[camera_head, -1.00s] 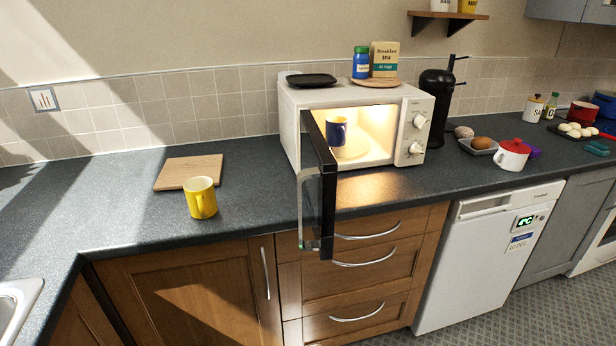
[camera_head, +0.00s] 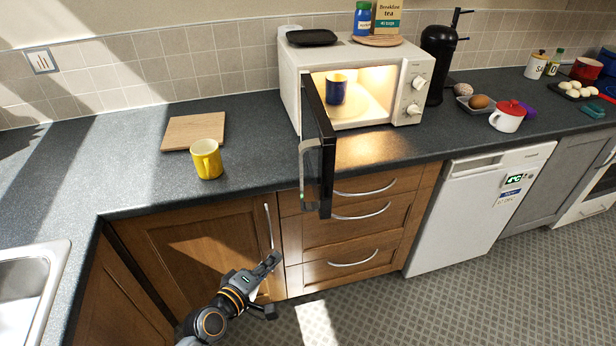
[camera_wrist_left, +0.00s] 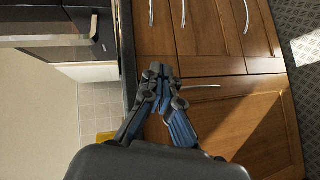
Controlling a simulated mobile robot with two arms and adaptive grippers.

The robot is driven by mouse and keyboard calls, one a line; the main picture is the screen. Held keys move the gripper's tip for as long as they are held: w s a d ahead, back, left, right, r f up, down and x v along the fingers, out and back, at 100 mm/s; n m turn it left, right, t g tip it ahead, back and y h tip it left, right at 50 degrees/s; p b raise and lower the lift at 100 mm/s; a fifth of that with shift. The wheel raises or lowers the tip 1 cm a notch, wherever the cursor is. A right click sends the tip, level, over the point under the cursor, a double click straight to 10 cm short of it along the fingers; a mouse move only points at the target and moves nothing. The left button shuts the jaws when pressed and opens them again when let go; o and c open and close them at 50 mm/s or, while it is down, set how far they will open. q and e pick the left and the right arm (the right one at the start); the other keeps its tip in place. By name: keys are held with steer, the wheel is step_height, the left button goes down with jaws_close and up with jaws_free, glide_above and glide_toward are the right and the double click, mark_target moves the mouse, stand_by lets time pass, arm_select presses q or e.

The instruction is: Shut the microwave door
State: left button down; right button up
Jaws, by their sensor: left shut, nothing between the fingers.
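The white microwave (camera_head: 352,75) stands on the counter with its lit inside showing and a blue mug (camera_head: 336,88) in it. Its dark door (camera_head: 318,150) is swung wide open toward the front, past the counter edge, with a pale handle on its left face. My left gripper (camera_head: 273,262) is low in front of the wooden cupboards, below and left of the door, apart from it. In the left wrist view my left gripper (camera_wrist_left: 161,72) is shut and empty, and the door's edge (camera_wrist_left: 95,35) shows at the upper left. My right gripper is not seen.
A yellow mug (camera_head: 207,160) and a wooden board (camera_head: 194,132) are on the counter left of the microwave. A black tray (camera_head: 312,38) and a tea box (camera_head: 388,17) sit on top of it. Drawer handles stick out below the door. The floor in front is clear.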

mark_target(319, 181)
arm_select(q)
step_height(319, 181, up, 16)
steer(key=d+n+t+h+p, duration=0.1)
steer(key=d+t+h, duration=0.1)
steer(key=d+h, duration=0.1)
steer(key=p+x, duration=0.1)
steer(key=x, duration=0.9)
steer(key=shift+a+f+p, duration=0.2)
steer(key=shift+p, duration=0.15)
steer(key=shift+w, duration=0.1)
steer(key=shift+d, duration=0.1)
